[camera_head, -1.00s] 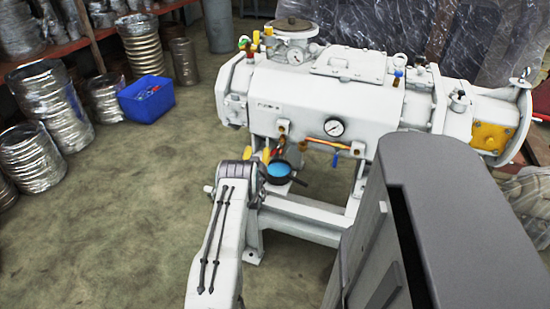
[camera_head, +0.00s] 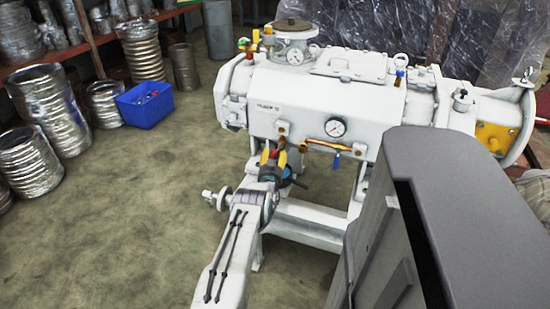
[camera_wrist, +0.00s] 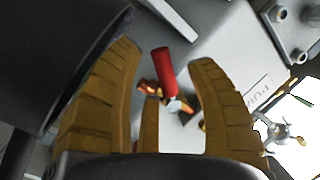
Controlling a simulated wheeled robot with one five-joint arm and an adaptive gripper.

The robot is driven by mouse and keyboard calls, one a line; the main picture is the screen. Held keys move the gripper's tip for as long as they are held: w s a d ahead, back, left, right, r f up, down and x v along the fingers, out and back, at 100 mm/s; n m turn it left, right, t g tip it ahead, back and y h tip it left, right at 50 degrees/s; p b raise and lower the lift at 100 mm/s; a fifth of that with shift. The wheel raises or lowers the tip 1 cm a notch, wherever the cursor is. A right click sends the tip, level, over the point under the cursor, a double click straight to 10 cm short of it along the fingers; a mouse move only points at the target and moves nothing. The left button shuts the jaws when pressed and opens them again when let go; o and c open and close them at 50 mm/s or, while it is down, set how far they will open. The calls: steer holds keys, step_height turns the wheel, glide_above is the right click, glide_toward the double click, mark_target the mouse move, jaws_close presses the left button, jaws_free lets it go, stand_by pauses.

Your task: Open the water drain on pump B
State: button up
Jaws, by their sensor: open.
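The white pump (camera_head: 325,105) stands in the head view with a small dark label on its front; its letter is too small to read. In the wrist view a red valve handle (camera_wrist: 161,68) points between the fingers of my gripper (camera_wrist: 165,52), with orange-brown pipework behind it. The yellow-brown fingers are open, one on each side of the handle, with visible gaps. In the head view my gripper (camera_head: 273,156) is small, below the pump's lower left front, with a bit of red between its fingers. The valve body is mostly hidden.
A brass pipe with a blue handle (camera_head: 336,161) and a round gauge (camera_head: 335,128) are on the pump's front. White frame legs and a beam (camera_head: 300,217) stand below. A blue bin (camera_head: 145,105) and silver ducts are at left.

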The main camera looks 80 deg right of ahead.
steer(key=shift+d+b, duration=0.35)
steer(key=shift+d, duration=0.4)
jaws_close()
stand_by(0.4)
